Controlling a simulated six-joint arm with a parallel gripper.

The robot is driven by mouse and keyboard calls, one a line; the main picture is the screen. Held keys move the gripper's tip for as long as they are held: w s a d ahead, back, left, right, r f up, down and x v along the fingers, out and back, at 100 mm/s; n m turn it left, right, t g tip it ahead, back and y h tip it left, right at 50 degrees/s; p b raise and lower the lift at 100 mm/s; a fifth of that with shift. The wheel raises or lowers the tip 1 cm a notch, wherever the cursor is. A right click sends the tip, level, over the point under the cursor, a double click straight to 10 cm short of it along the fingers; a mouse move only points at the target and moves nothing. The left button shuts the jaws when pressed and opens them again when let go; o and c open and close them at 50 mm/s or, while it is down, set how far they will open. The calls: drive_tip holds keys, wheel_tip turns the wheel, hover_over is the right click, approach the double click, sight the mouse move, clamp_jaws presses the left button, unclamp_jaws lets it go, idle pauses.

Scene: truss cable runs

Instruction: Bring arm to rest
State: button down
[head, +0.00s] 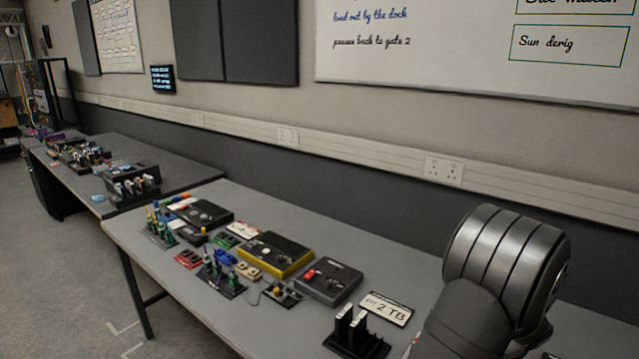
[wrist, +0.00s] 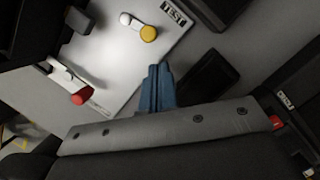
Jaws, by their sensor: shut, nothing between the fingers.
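My gripper (wrist: 154,78) shows in the wrist view as two blue fingers pressed together, with nothing between them. Its tips lie over the lower edge of a pale panel (wrist: 120,62), and I cannot tell how far above it they are. In the head view my dark, ribbed arm stands at the lower right beside the grey table (head: 190,290); the gripper itself is hidden there.
The panel has a yellow knob (wrist: 148,33), a red knob (wrist: 82,97) and a TEST label (wrist: 173,14). On the table are a yellow-edged case (head: 276,254), a dark case (head: 330,283), a black rack (head: 356,335) and a "2 TB" card (head: 386,309). A wall runs behind.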

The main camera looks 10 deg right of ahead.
drive_tip(key=a+m, duration=0.1)
drive_tip(key=a+m+h, duration=0.1)
drive_tip(key=m, duration=0.1)
drive_tip(key=a+m, duration=0.1)
drive_tip(key=shift+f+h, duration=0.25)
drive_tip(key=shift+h, duration=0.05)
drive_tip(key=a+m, duration=0.1)
drive_tip(key=a+m+h, duration=0.1)
drive_tip(key=m, duration=0.1)
drive_tip(key=a+m, duration=0.1)
drive_tip(key=shift+s+a+m, duration=0.1)
drive_tip(key=shift+s+m, duration=0.15)
drive_tip(key=shift+m, duration=0.15)
drive_tip(key=shift+s+a+r+h, duration=0.15)
drive_tip(key=shift+s+a, duration=0.25)
drive_tip(key=shift+s, duration=0.2)
drive_tip(key=shift+s+a+f+h, duration=0.1)
drive_tip(key=shift+s+a+h, duration=0.05)
drive_tip(key=shift+s+a, duration=0.35)
drive_tip(key=v, duration=0.9)
drive_tip(key=shift+s+r, duration=0.2)
drive_tip(key=c, duration=2.2)
unclamp_jaws()
